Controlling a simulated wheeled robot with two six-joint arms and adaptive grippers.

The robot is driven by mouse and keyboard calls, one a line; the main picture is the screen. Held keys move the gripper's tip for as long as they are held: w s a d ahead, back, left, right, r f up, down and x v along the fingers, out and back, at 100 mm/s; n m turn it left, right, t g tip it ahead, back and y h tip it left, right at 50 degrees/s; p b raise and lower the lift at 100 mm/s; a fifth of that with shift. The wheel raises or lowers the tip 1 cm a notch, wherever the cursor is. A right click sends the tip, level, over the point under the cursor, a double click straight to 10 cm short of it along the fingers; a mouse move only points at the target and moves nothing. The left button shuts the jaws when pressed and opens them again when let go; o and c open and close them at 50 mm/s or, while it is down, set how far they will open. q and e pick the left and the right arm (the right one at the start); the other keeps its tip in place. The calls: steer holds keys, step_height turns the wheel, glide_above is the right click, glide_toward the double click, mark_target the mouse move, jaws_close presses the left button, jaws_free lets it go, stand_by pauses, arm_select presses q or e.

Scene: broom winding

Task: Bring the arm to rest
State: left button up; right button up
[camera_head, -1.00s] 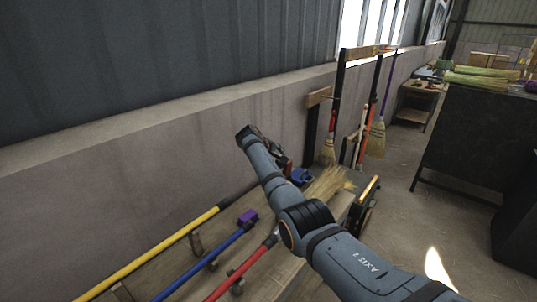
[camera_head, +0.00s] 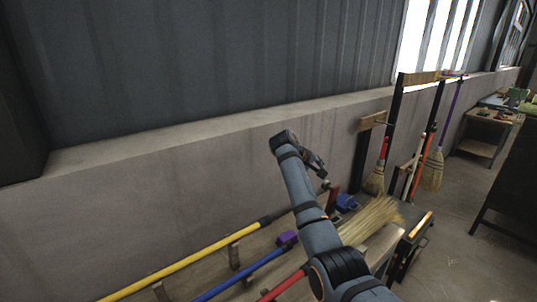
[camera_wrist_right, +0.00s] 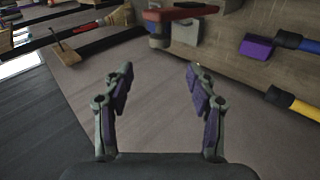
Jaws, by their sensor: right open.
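My right arm (camera_head: 318,235) reaches up from the bottom of the head view toward the wall. My right gripper (camera_head: 322,180) is at its far end, partly hidden behind the wrist, above the far side of the bench. In the right wrist view the right gripper (camera_wrist_right: 158,85) is open, its two fingers apart with nothing between them. The grey wall and ledge lie beyond the fingers. My left gripper is not in view.
Below the arm, a yellow handle (camera_head: 185,262), a blue handle (camera_head: 240,275) and a red handle (camera_head: 283,285) lie on wooden supports. Loose straw (camera_head: 370,220) lies to the right. Brooms (camera_head: 433,168) hang on a rack. The air above the ledge is clear.

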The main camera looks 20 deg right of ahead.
steer(key=s+a+f+m+y, duration=0.1)
steer(key=s+f+y, duration=0.1)
steer(key=s+f, duration=0.85)
steer(key=s+a+f+m+y, duration=0.1)
steer(key=s+f, duration=0.6)
steer(key=f, duration=0.6)
steer(key=s+a+f+m+y, duration=0.15)
steer(key=s+a, duration=0.25)
steer(key=s, duration=0.7)
steer(key=s+a+f+n+y, duration=0.1)
steer(key=s+a+f+y, duration=0.15)
steer(key=s, duration=0.95)
step_height(320, 180, down, 26)
steer(key=s+d+r+g, duration=0.1)
steer(key=s+d+g, duration=0.1)
steer(key=s, duration=0.1)
steer(key=s+d+f+m+g, duration=0.1)
steer(key=s+f, duration=1.5)
steer(key=s, duration=0.1)
steer(key=shift+s, duration=0.3)
